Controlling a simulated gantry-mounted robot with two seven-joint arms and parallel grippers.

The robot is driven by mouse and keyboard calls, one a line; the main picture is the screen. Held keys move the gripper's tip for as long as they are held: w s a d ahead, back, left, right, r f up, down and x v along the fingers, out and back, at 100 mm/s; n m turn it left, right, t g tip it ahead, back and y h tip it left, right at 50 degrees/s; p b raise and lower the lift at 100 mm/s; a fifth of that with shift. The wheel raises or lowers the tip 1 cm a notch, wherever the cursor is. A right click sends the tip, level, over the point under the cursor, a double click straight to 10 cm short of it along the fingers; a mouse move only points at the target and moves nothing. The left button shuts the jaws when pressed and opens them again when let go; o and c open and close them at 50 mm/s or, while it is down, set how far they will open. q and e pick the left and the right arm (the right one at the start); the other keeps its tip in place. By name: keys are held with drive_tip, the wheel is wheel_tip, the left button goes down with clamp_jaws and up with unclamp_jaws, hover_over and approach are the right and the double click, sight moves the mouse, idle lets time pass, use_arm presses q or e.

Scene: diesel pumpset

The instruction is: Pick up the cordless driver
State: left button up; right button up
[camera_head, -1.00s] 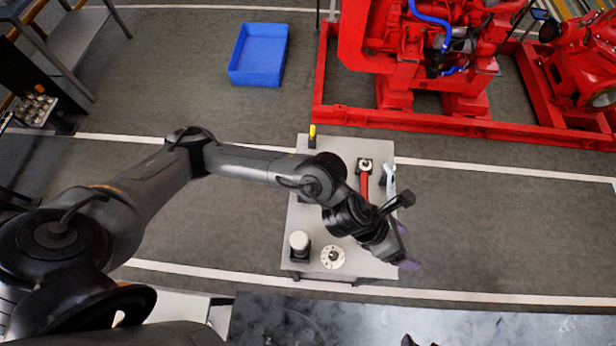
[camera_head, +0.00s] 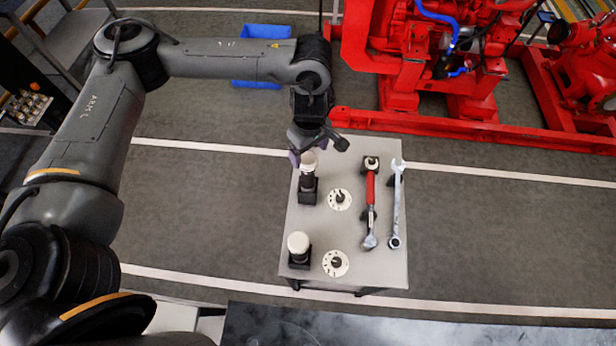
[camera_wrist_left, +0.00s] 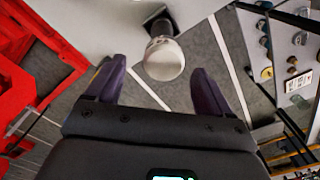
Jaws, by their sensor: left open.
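My left gripper (camera_head: 307,153) is open over the far left of the grey table (camera_head: 350,150). In the left wrist view its purple fingers stand on either side of a white rounded cap on a black stand (camera_wrist_left: 164,60). The cap (camera_head: 309,164) also shows just below the fingers in the head view. I cannot tell whether they touch it. No cordless driver can be clearly made out; the far left table corner is hidden by my gripper. My right gripper is not in view.
A second white-capped stand (camera_head: 298,243) is at the near left. Two white discs (camera_head: 339,199) (camera_head: 336,263), a red-handled tool (camera_head: 370,205) and a wrench (camera_head: 397,205) lie on the table. The red pumpset (camera_head: 440,115) and blue bin (camera_head: 257,84) are behind.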

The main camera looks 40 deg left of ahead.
sight(309, 158)
use_arm(q)
wheel_tip(309, 158, down, 3)
drive_tip(key=shift+f+b, duration=0.1)
drive_tip(key=shift+b, duration=0.25)
drive_tip(key=shift+s+f+p, duration=0.15)
drive_tip(key=shift+f+p, duration=0.05)
drive_tip(key=shift+f, duration=1.15)
drive_tip(key=shift+s+f+p, duration=0.1)
drive_tip(key=shift+f+p, duration=0.05)
drive_tip(key=shift+f, duration=1.2)
drive_tip(key=shift+c, duration=0.4)
drive_tip(key=shift+r, duration=0.1)
clamp_jaws()
